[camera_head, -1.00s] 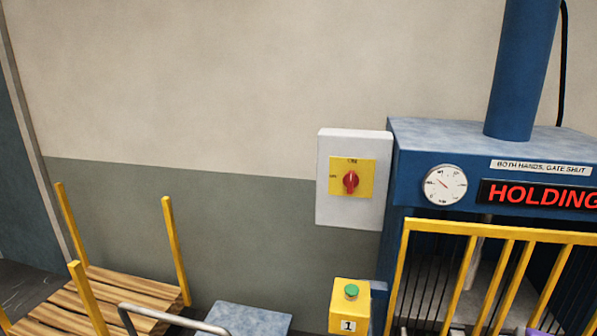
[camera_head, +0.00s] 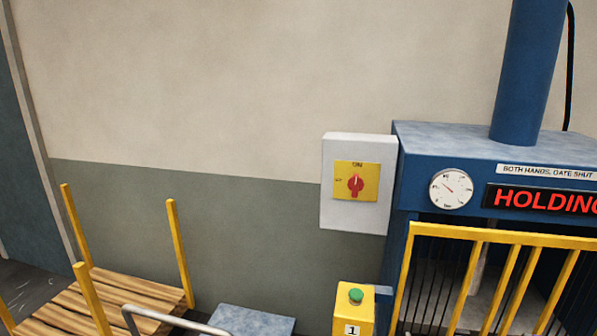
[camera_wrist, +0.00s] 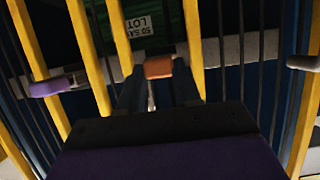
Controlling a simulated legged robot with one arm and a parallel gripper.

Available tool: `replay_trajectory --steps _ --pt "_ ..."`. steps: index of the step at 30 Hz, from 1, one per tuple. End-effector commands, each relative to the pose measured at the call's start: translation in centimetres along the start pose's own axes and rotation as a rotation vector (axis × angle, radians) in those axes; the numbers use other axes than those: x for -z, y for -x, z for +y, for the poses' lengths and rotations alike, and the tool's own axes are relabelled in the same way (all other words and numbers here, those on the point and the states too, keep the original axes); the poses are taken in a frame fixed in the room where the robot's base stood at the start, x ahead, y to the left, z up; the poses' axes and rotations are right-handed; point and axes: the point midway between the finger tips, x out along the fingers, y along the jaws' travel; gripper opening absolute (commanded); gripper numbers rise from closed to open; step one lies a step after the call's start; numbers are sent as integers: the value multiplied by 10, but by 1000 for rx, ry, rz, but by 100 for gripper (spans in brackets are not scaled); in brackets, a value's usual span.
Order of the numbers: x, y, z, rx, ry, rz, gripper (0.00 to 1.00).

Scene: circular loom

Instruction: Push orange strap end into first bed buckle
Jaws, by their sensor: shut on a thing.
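In the wrist view, my gripper (camera_wrist: 158,80) is shut on the orange strap end (camera_wrist: 158,68), a small block between its fingertips. The gripper is among the yellow gate bars (camera_wrist: 88,45) of the press. A purple strap end (camera_wrist: 50,87) with a greyish piece beside it shows at the left, apart from my gripper. A pale bar (camera_wrist: 240,48) runs across behind the orange end. I cannot tell whether the orange end touches it. No bed buckle can be made out for certain. The head view shows neither my gripper nor the straps.
A dark green bale with a printed label (camera_wrist: 140,27) is behind the bars. In the head view, the blue press (camera_head: 425,140) reads HOLDING, with its yellow gate (camera_head: 460,234) in front. A button post (camera_head: 354,310), switch box (camera_head: 355,215) and slatted wooden cart (camera_head: 120,300) stand left.

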Motion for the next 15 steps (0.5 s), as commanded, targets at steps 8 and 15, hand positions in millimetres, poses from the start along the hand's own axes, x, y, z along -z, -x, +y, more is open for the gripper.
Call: replay_trajectory --steps 8,15 --pt "0 0 1 -2 -1 1 0" --pt "-1 5 1 -2 -1 1 0"
